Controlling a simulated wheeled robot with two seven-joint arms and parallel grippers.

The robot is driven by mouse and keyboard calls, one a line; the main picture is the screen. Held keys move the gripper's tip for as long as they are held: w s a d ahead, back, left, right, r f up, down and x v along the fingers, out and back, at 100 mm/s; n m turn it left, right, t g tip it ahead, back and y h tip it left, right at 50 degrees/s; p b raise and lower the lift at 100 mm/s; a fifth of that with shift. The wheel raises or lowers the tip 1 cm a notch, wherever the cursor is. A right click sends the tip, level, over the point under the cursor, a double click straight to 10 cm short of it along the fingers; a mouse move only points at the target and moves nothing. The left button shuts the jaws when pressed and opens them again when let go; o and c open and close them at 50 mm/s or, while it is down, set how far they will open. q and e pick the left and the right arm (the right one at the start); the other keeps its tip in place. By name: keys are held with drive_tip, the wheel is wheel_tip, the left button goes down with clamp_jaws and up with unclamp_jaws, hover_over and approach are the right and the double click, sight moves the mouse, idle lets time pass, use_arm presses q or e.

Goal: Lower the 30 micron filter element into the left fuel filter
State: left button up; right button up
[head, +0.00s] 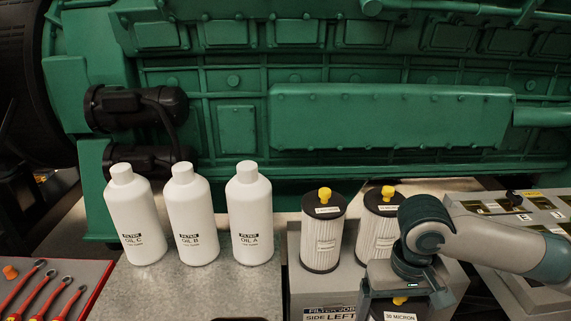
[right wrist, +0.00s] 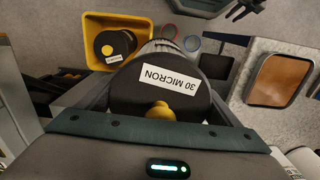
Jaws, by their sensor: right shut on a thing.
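My right gripper (head: 403,294) is low at the right of the head view, shut on a filter element (head: 400,316) whose white label reads 30 MICRON. In the right wrist view this element (right wrist: 128,97) has a black cap and a yellow knob and sits between the jaws; its underside is hidden. Two white pleated filter elements with black caps and yellow knobs, a left one (head: 321,235) and a right one (head: 376,228), stand behind the gripper. I cannot make out the left fuel filter in either view.
A grey box (head: 300,278) labelled FILTER JOB SIDE LEFT bears the two elements. Three white oil bottles (head: 250,222) stand left of it. A green engine (head: 390,118) fills the back. The right wrist view shows a yellow bin (right wrist: 91,27) holding a black-capped element, and a brown-bottomed tray (right wrist: 277,80).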

use_arm(q)
drive_tip(key=shift+d+r, duration=0.1)
drive_tip(key=shift+d, duration=0.25)
use_arm(e)
drive_tip(key=shift+r, duration=0.15)
